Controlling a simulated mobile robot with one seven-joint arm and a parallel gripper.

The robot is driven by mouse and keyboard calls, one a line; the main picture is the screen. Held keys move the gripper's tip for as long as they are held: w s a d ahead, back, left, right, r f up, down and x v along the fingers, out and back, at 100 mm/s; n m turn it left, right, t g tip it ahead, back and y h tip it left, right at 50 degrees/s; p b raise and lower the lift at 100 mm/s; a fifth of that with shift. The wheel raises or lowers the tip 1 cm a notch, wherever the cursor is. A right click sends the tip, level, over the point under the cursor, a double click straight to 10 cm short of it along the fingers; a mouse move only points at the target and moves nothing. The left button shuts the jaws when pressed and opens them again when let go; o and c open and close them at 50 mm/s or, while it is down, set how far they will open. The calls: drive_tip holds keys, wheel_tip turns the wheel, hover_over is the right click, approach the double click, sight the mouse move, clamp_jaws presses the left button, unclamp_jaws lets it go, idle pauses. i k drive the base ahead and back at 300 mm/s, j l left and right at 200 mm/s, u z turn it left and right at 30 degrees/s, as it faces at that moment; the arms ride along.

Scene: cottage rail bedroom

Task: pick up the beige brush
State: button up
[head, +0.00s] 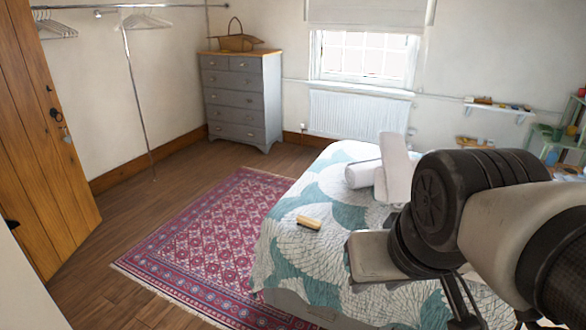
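The beige brush (309,222) lies on the patterned quilt of the bed (325,270), near the bed's left edge. It looks like a small block with a darker underside. My arm reaches in from the right of the head view, over the bed. Dark thin parts of what looks like my gripper (463,303) show below the wrist at the bottom edge. They are to the right of the brush and apart from it. The fingertips are not clear, so I cannot tell whether it is open or shut.
White rolled items (365,174) lie farther back on the bed. A red rug (205,245) covers the floor left of the bed. A grey dresser (240,95) with a basket (236,42) stands at the back. The quilt around the brush is clear.

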sight(310, 223)
drive_tip(key=i+j, duration=0.3)
drive_tip(key=i, duration=0.3)
drive_tip(key=i+j+z, duration=0.15)
drive_tip(key=i+j, duration=0.2)
drive_tip(key=i, duration=0.25)
drive_tip(key=i+j, duration=0.4)
drive_tip(key=i, duration=0.2)
